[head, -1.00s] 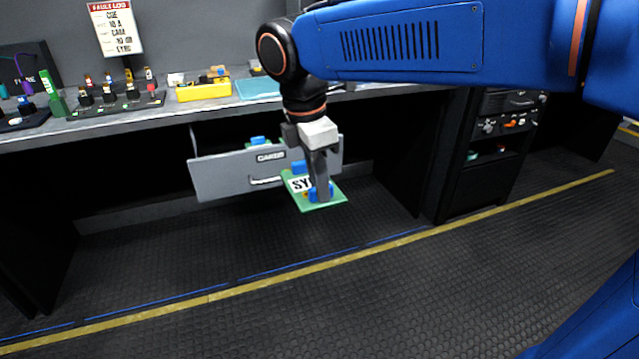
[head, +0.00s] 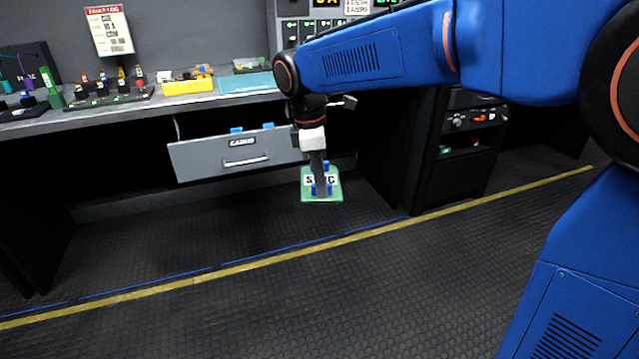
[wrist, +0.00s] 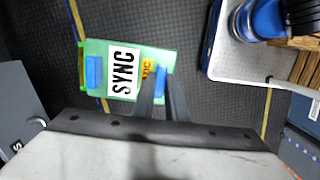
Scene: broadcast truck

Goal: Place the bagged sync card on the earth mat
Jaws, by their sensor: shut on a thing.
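The sync card (head: 335,193) is a green board with a white label and blue blocks. In the wrist view the card (wrist: 122,72) shows the word SYNC, and an orange mark lies by the fingers. I cannot make out a bag. My gripper (head: 320,188) points down and is shut on the card's edge, holding it in the air in front of the bench, below its top. The fingers (wrist: 163,98) cover part of the card. The earth mat (head: 248,84), a flat light-blue sheet, lies on the bench top, behind and left of my gripper, and looks bare.
A grey drawer (head: 205,160) stands open under the bench, left of the card, with blue-topped pieces inside. A yellow box (head: 188,87) sits left of the mat. Several small parts stand on a black board (head: 110,98). A rack (head: 465,150) stands right. The floor is clear.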

